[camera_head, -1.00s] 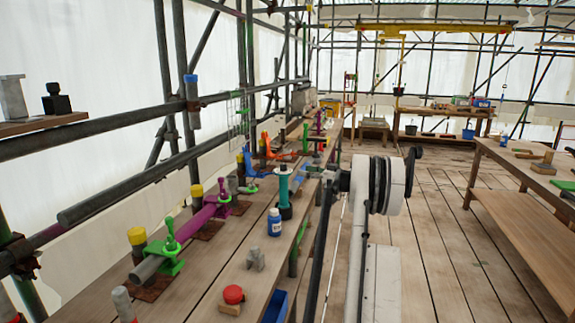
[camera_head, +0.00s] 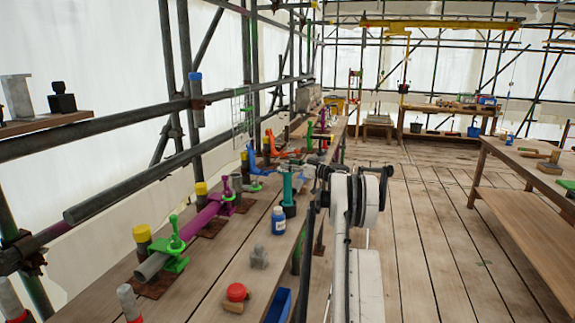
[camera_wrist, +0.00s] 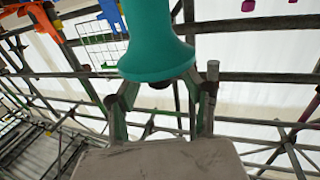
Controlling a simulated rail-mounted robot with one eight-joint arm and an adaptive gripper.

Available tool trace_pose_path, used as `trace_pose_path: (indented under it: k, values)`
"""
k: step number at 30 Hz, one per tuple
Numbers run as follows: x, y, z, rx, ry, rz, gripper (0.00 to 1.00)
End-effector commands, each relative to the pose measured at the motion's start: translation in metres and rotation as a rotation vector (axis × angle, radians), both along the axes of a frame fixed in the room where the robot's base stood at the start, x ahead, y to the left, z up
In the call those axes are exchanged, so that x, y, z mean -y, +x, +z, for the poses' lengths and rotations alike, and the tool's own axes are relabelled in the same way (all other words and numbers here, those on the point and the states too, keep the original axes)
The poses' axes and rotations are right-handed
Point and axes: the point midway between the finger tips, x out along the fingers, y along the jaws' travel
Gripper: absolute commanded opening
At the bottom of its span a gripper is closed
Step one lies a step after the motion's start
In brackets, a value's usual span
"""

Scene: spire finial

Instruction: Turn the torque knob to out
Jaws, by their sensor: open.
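A teal upright post (camera_head: 288,188) with a flared end stands on a dark base on the left bench. Its flared end (camera_wrist: 157,60) fills the upper middle of the wrist view. I cannot tell for sure that this is the torque knob, and no marking such as "out" can be read. My gripper (camera_wrist: 162,92) is open, with one finger on each side below the flared end in the wrist picture. I cannot tell whether the fingers touch it. In the head view my gripper (camera_head: 310,172) is small, just right of the post's top.
On the bench (camera_head: 215,262) are a blue bottle (camera_head: 278,220), a grey block (camera_head: 259,257), a red knob-like piece (camera_head: 236,292) and green clamps (camera_head: 176,240) on a pipe. A blue bin (camera_head: 278,306) is at the front edge. Scaffold tubes (camera_head: 130,185) run along the left.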

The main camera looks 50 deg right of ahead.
Motion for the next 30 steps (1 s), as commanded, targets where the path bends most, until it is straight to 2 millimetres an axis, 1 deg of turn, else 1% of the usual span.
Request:
trace_pose_path:
  k: [1,4,13,14,21,24,30]
  values:
    - [-0.0004,0.0048,0.0,0.0,0.0,0.001,0.44]
    - [-0.0005,0.0099,0.0001,0.0,0.0,0.0,0.44]
    - [-0.0005,0.0118,0.0,0.0,0.0,0.0,0.44]
    - [-0.0006,0.0117,0.0,0.0,0.0,0.0,0.43]
    - [-0.0006,0.0116,0.0,0.0,0.0,0.0,0.11]
    - [-0.0006,0.0116,0.0,0.0,0.0,0.0,0.0]
    - [-0.0008,0.0116,-0.0002,0.0,0.0,-0.005,0.0]
